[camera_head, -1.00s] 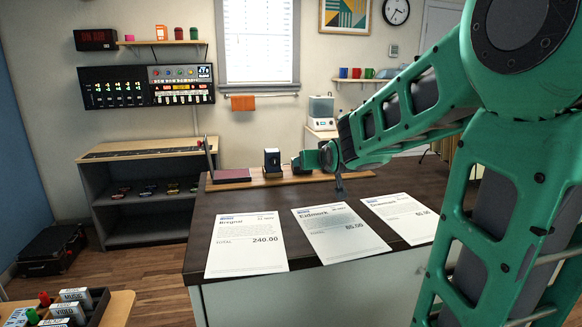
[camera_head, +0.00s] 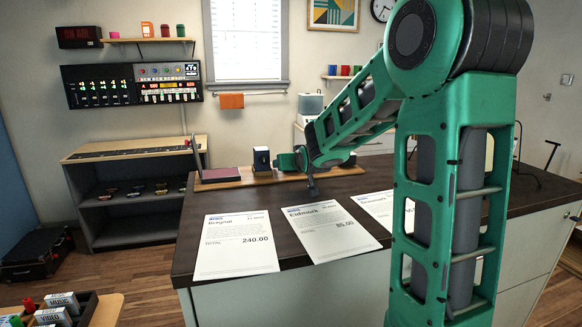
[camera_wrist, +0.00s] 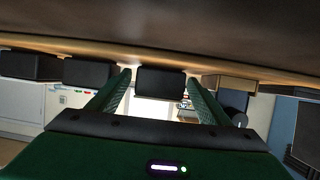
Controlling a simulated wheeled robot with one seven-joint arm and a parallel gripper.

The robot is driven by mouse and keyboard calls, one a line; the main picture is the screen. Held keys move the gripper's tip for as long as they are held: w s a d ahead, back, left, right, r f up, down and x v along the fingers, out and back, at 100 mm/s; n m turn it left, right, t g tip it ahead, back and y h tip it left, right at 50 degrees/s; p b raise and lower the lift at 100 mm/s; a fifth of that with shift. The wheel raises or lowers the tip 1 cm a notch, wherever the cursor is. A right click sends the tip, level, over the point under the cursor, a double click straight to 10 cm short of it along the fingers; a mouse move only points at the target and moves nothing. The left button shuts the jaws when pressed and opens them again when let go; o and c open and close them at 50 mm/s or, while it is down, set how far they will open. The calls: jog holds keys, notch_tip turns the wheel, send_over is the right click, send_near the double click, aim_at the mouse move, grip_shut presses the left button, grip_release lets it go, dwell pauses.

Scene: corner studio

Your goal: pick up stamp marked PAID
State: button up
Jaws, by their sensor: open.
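A dark upright stamp (camera_head: 261,160) with a pale face stands on the wooden strip (camera_head: 236,183) at the back of the desk. Its marking is too small to read, so I cannot tell which stamp says PAID. My gripper's green hand (camera_head: 286,161) is just right of this stamp, partly behind my arm. In the wrist view my gripper (camera_wrist: 160,76) is open, with its two green fingers spread. A black block (camera_wrist: 160,84) shows between and beyond them, apparently not touched. Two more black blocks, a nearer one (camera_wrist: 88,72) and a farther one (camera_wrist: 30,66), stand to its left there.
A purple pad (camera_head: 219,175) with a raised lid lies left of the stamp. Printed invoices, such as the 240.00 one (camera_head: 236,244), lie along the desk's front. The dark desktop (camera_head: 285,195) between papers and strip is mostly clear. A low shelf (camera_head: 135,205) stands beyond.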

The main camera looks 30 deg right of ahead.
jog(key=shift+w+d+f, duration=0.1)
jog(key=shift+w+f, duration=0.05)
jog(key=shift+w, duration=0.05)
jog(key=shift+c, duration=0.6)
jog(key=c, duration=1)
